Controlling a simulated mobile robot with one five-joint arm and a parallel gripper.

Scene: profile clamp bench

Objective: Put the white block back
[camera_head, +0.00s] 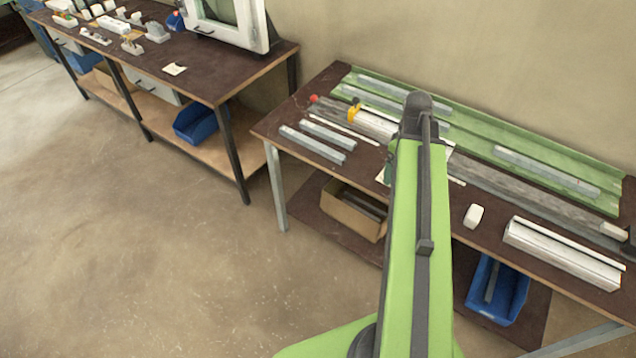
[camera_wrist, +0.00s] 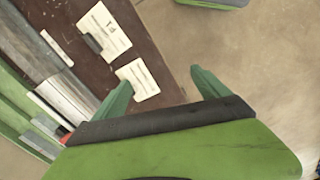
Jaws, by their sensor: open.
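A small white block (camera_head: 473,215) lies on the dark top of the right bench, near its front edge and left of a long silver profile (camera_head: 562,252). Another small whitish block (camera_head: 613,231) sits at the right end of the long grey bar. I cannot tell which one the task means. My gripper (camera_wrist: 161,78) is open and empty in the wrist view, with its two green fingers apart over the bench edge and floor. No white block shows between them. In the head view my arm hides most of the gripper.
Two printed cards (camera_wrist: 104,31) lie on the bench, a dark piece on one. Metal bars (camera_head: 312,145) and a yellow clamp (camera_head: 354,114) lie at the left, a green tray (camera_head: 480,135) behind. A cardboard box (camera_head: 352,212) and blue bin (camera_head: 497,290) are below. Open floor lies in front.

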